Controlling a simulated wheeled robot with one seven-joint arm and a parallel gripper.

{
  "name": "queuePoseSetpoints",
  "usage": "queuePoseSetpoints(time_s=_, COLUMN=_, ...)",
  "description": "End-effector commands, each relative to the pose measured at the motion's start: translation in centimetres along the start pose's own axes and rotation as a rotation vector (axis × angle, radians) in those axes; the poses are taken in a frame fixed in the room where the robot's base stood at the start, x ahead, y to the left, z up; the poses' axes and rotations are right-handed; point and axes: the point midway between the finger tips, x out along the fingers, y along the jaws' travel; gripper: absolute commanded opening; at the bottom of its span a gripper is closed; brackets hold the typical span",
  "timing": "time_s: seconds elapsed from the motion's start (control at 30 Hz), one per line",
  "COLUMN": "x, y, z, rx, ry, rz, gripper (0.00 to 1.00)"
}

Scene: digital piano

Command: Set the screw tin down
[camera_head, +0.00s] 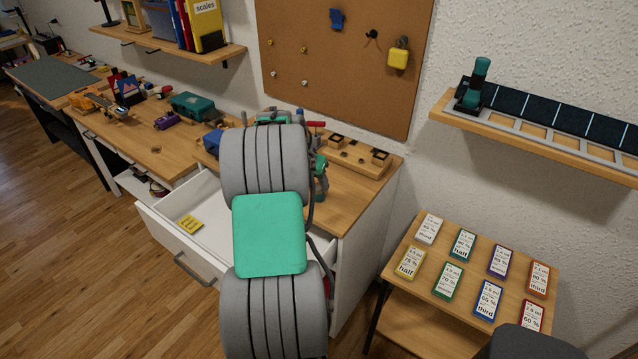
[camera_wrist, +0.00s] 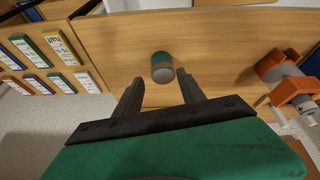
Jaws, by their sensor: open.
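A small cylinder with a dark green side and a grey end (camera_wrist: 162,68), which looks like the screw tin, shows in the wrist view against the wooden worktop (camera_wrist: 110,50). It is just beyond the fingertips, centred between them, and appears free of both fingers. My gripper (camera_wrist: 161,84) is open, with its two dark fingers spread and nothing between them. In the head view my arm covers the gripper, and I cannot make out the tin there. The worktop (camera_head: 345,205) is partly hidden by the arm.
An orange and grey device (camera_wrist: 290,88) stands right of the gripper in the wrist view. In the head view a drawer (camera_head: 168,232) is open with a yellow item (camera_head: 189,224) inside. A wooden block tray (camera_head: 352,158) sits at the back. A side table (camera_head: 410,315) holds several cards.

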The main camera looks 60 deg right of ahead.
Motion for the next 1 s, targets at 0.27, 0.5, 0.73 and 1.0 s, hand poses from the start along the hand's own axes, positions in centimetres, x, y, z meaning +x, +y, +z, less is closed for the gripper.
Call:
queuePoseSetpoints(time_s=0.27, x=4.5, y=-0.3, z=0.0, rx=-0.001, ry=-0.001, rz=0.0, gripper=0.47)
queuePoseSetpoints(time_s=0.5, x=5.6, y=-0.4, z=0.0, rx=-0.002, ry=0.002, rz=-0.003, gripper=0.47)
queuePoseSetpoints(time_s=0.73, x=5.5, y=-0.5, z=0.0, rx=-0.003, ry=0.002, rz=-0.003, gripper=0.33)
queuePoseSetpoints(time_s=1.0, x=5.5, y=-0.5, z=0.0, rx=-0.003, ry=0.002, rz=-0.003, gripper=0.11)
